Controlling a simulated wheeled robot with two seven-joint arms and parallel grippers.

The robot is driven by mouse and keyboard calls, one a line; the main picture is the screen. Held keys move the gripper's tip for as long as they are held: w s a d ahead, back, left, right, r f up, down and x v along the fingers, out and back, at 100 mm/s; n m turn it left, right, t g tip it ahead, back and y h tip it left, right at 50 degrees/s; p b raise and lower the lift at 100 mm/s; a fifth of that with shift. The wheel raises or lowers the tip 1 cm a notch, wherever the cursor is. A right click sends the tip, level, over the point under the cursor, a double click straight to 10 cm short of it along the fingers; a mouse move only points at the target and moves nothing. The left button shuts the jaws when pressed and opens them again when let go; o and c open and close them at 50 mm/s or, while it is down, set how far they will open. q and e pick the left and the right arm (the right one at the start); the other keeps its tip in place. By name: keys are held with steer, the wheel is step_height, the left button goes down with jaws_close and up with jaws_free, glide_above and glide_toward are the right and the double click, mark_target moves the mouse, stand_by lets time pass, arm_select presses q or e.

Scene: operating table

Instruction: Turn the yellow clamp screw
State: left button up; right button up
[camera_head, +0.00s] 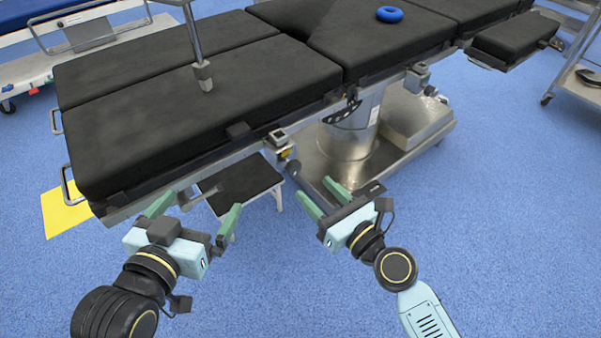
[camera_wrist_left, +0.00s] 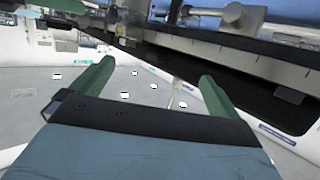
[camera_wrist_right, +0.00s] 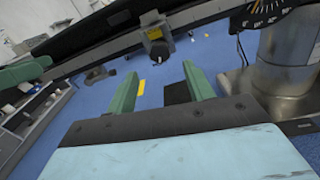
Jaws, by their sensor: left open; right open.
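A grey clamp (camera_head: 277,140) sits on the near side rail of the black operating table, with a small yellow part, seemingly the clamp screw (camera_head: 285,154), on its lower side. In the right wrist view, the clamp (camera_wrist_right: 157,42) hangs from the rail beyond the fingertips, with a dark round knob facing me. My right gripper (camera_head: 314,188) is open and empty, below and right of the clamp, apart from it. Its green fingers also show in the right wrist view (camera_wrist_right: 160,72). My left gripper (camera_head: 204,198) is open and empty near the table's near-left edge; its fingers show in the left wrist view (camera_wrist_left: 156,70).
The operating table (camera_head: 170,115) stands on a metal column (camera_head: 352,135) and wide base. A low black-topped step stool (camera_head: 242,185) stands under the rail between the grippers. A blue ring (camera_head: 389,14) lies on the table. A yellow floor patch (camera_head: 62,212) is at left.

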mark_target(296, 171)
steer(key=x, duration=0.4)
steer(key=shift+w+a+f+b, duration=0.1)
steer(key=shift+w+a+b, duration=0.1)
steer(key=shift+w+b, duration=0.15)
steer(key=shift+x, duration=0.85)
arm_select(q)
steer(key=r, duration=0.1)
steer(key=r+t, duration=0.1)
steer(key=d+r+t+h, duration=0.1)
steer(key=shift+w+r, duration=0.2)
steer(key=shift+w, duration=0.15)
steer(key=shift+a, duration=0.1)
arm_select(e)
steer(key=c, duration=1)
